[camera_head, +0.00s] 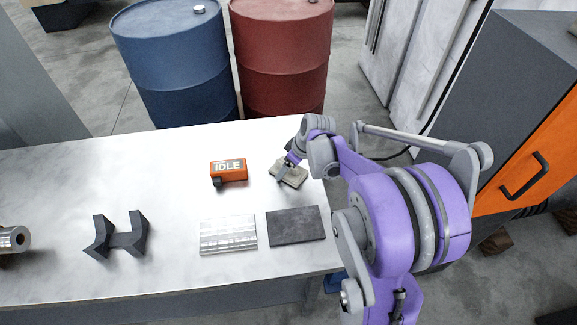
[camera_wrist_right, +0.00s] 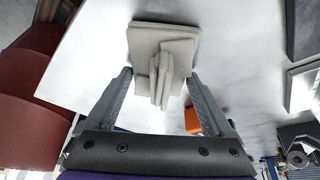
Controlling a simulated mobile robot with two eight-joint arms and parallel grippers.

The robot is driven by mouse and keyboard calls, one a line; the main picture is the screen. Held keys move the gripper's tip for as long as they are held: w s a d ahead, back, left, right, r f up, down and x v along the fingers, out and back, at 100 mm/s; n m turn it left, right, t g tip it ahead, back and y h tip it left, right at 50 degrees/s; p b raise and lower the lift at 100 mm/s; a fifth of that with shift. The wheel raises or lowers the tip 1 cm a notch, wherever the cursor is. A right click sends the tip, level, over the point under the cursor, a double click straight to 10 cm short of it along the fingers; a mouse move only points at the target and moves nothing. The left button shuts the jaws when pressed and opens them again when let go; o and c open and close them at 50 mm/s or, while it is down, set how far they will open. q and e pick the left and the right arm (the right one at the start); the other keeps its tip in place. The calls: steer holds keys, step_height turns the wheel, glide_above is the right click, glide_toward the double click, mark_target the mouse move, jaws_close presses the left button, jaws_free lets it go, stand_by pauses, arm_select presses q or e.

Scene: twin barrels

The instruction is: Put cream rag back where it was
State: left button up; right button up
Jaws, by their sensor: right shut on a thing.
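The cream rag (camera_head: 291,175) is at the right end of the white table, near its far edge, to the right of an orange IDLE block (camera_head: 228,171). It is a folded cloth with a raised fold in the middle; the right wrist view shows it too (camera_wrist_right: 150,38). My right gripper (camera_head: 286,168) points down at it and is shut on the raised fold, one finger on each side (camera_wrist_right: 160,80). I cannot tell whether the rag touches the table. My left gripper is not in view.
A dark plate (camera_head: 296,226) and a silver ribbed plate (camera_head: 228,236) lie near the table's front edge. A dark V-shaped block (camera_head: 120,239) and a metal cylinder (camera_head: 14,239) are at left. Blue (camera_head: 175,65) and red (camera_head: 285,60) barrels stand behind the table. The table's left middle is clear.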

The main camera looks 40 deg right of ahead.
steer(key=shift+f, duration=0.2)
steer(key=o, duration=1.1)
steer(key=shift+c, duration=0.2)
steer(key=shift+r, duration=0.1)
steer(key=shift+r, duration=0.2)
steer(key=v, duration=1.1)
steer(key=s+a+f+m, duration=0.1)
steer(key=s+a+f, duration=0.1)
steer(key=s+a, duration=0.2)
steer(key=s+a+f+m, duration=0.1)
steer(key=s+a+f, duration=0.1)
steer(key=s+a, duration=0.3)
steer(key=s+a+f+m+t+h, duration=0.1)
steer(key=s+a, duration=0.4)
steer(key=a, duration=0.5)
steer(key=shift+s+a+f+p, duration=0.25)
steer(key=shift+a+f+p, duration=0.05)
steer(key=shift+f+p, duration=0.1)
